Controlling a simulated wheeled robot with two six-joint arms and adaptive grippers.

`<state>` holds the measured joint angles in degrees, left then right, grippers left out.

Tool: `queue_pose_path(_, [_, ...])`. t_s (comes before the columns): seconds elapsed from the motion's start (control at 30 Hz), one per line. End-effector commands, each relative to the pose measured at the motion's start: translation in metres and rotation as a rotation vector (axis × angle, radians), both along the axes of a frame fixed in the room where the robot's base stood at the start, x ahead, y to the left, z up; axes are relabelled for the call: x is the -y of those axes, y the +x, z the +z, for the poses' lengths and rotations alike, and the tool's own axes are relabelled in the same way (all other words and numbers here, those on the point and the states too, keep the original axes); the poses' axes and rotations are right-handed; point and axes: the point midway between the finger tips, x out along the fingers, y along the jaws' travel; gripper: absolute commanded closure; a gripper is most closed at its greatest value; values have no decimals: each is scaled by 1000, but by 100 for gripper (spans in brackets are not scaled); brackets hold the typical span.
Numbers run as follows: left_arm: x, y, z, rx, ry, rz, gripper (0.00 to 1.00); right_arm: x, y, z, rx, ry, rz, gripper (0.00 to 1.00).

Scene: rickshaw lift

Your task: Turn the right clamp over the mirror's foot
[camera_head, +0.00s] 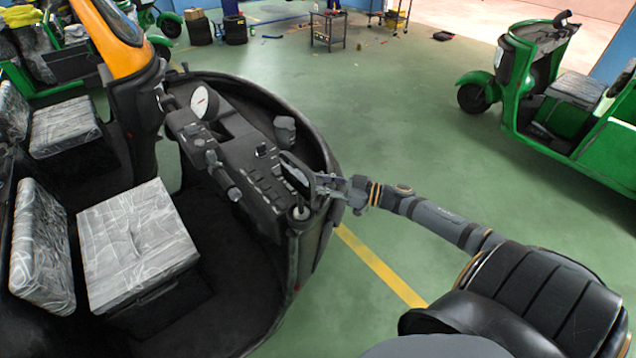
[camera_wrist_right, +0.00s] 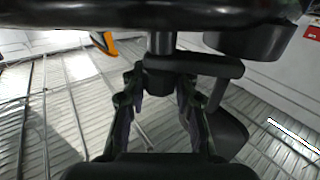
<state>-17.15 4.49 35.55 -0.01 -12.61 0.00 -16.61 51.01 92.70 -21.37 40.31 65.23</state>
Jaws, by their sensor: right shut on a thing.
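The dark dashboard (camera_head: 232,165) of the open black rickshaw cab fills the middle of the head view. What looks like the mirror (camera_head: 294,170), a dark oval, is at its right end. My right gripper (camera_head: 325,184) reaches in from the right, beside the mirror. In the right wrist view, the two fingers (camera_wrist_right: 160,92) close from both sides on a black clamp piece (camera_wrist_right: 160,82) under a short upright post (camera_wrist_right: 161,44). A black bar (camera_wrist_right: 205,66) extends right from there. I cannot tell whether the clamp lies over the mirror's foot. My left gripper is not in view.
A round white gauge (camera_head: 202,102) and a dark cup-like knob (camera_head: 285,130) stand on the dashboard. Grey patterned seats (camera_head: 140,240) are at left. A green rickshaw (camera_head: 560,95) stands beyond open green floor.

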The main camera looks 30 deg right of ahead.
Motion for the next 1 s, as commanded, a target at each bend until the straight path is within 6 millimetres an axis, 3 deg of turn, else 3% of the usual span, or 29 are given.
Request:
queue_pose_path(0.23, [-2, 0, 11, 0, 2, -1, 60, -1, 0, 5, 2, 3, -26, 100])
queue_pose_path(0.57, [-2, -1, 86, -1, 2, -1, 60, -2, 0, 12, -1, 12, -367, 100])
queue_pose_path(1.0, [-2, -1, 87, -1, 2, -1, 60, -1, 0, 2, 4, 0, -481, 100])
